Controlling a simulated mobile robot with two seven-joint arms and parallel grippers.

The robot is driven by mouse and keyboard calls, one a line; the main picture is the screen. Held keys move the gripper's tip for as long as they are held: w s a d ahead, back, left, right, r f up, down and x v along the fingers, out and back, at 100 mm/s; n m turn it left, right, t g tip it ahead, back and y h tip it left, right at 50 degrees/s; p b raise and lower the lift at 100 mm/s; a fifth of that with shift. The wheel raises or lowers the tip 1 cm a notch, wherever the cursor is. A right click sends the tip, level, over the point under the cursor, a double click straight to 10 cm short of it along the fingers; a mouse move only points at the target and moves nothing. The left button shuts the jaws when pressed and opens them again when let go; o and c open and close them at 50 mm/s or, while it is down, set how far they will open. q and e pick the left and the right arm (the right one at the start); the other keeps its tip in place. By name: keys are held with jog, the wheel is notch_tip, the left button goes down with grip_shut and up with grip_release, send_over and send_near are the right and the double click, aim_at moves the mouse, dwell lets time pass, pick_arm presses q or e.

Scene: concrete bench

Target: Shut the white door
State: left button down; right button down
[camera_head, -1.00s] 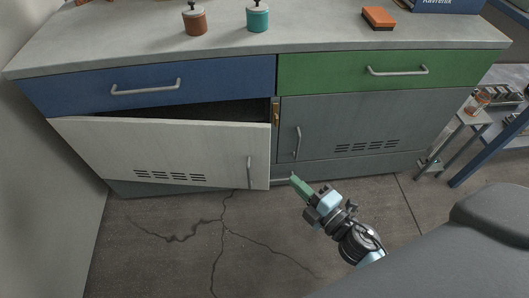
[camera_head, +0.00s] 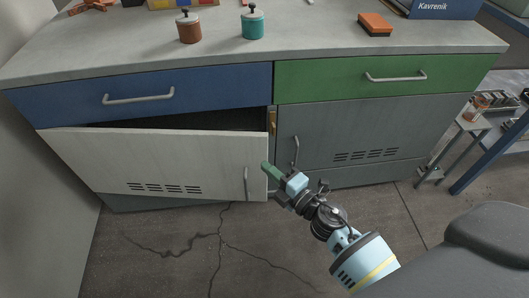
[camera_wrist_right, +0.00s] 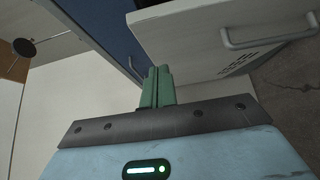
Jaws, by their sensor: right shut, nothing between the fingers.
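The white door (camera_head: 150,160) is on the lower left of the bench, below the blue drawer (camera_head: 200,90). It stands partly open, with a dark gap along its top edge. Its grey handle (camera_head: 246,183) is near its right edge. My right gripper (camera_head: 266,167) has green fingers, shut and empty, at the door's free right edge near the handle. I cannot tell whether it touches the door. In the right wrist view the shut fingers (camera_wrist_right: 157,86) point toward the edge of the white door (camera_wrist_right: 190,35), and the handle (camera_wrist_right: 270,38) is to their right. My left gripper is not in view.
A grey door (camera_head: 350,130) with its own handle is shut to the right, below the green drawer (camera_head: 390,75). Brown and teal jars (camera_head: 253,24) stand on the bench top. A metal rack (camera_head: 480,125) is at the right. The cracked floor in front is clear.

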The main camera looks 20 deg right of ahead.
aim_at(266, 135)
jog(key=w, duration=0.5)
jog(key=shift+d+b, duration=0.25)
jog(key=shift+b, duration=0.1)
jog(key=shift+w+d, duration=0.25)
jog(key=shift+w, duration=0.2)
jog(key=shift+n+g+y, duration=0.3)
jog(key=shift+n+y, duration=0.2)
jog(key=shift+y, duration=0.3)
jog(key=w, duration=0.1)
jog(key=w+d+b, duration=0.1)
jog(key=w, duration=0.1)
jog(key=w+d+b, duration=0.1)
jog(key=w, duration=0.1)
jog(key=shift+w+d+f, duration=0.2)
jog(key=shift+d, duration=0.05)
jog(key=shift+w+d+r, duration=0.15)
jog(key=shift+w+d, duration=0.2)
jog(key=shift+w, duration=0.15)
jog(key=shift+s, duration=0.15)
